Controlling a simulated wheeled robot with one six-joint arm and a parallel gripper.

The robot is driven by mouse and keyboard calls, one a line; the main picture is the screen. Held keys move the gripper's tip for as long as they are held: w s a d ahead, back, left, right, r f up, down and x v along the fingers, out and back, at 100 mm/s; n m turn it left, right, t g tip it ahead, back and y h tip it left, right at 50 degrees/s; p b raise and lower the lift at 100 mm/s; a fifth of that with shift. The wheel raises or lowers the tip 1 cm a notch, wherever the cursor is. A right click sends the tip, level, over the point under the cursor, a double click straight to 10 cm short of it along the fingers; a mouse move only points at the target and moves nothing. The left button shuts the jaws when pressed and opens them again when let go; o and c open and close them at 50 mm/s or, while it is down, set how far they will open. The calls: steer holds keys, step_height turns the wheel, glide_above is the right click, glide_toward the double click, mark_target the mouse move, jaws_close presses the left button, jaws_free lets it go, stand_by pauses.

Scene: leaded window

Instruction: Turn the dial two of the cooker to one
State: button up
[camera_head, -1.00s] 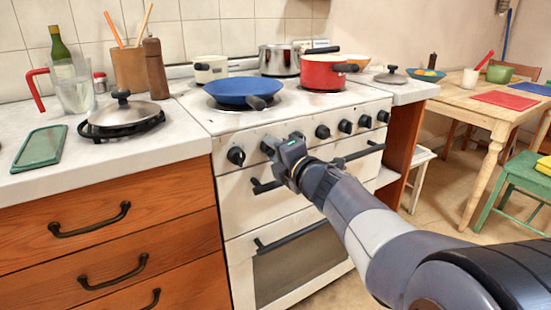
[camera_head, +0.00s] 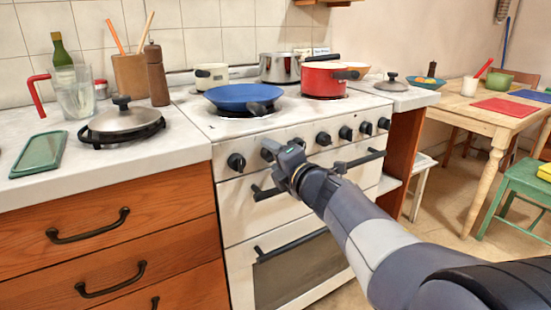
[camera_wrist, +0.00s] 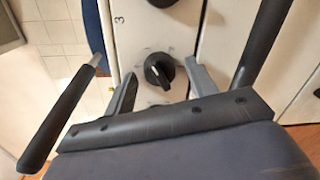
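The cooker (camera_head: 235,200) is cream white, with a row of black dials along its front panel. In the head view my gripper (camera_head: 271,150) is at the panel, by the second dial from the left, and hides part of it. In the wrist view a black dial (camera_wrist: 158,71) with a pale pointer line sits between the two grey fingers (camera_wrist: 160,88). The gripper is open, and a gap shows on each side of the dial. Another dial (camera_wrist: 161,2) is cut off at the top edge, with a "3" beside it. The dial's exact setting is too small to read.
Black oven handles (camera_head: 290,243) cross the front below the dials. A blue pan (camera_head: 243,96) and a red pot (camera_head: 322,80) stand on the hob. Left is a worktop with a lidded pan (camera_head: 122,122); right is a wooden table (camera_head: 470,110). Floor shows at right.

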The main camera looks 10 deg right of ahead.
steer(key=p+v, duration=0.3)
steer(key=v, duration=0.7)
steer(key=shift+s, duration=0.4)
steer(key=shift+d, duration=0.1)
steer(key=b+x, duration=0.3)
steer(key=x, duration=0.7)
steer(key=shift+w, duration=0.45)
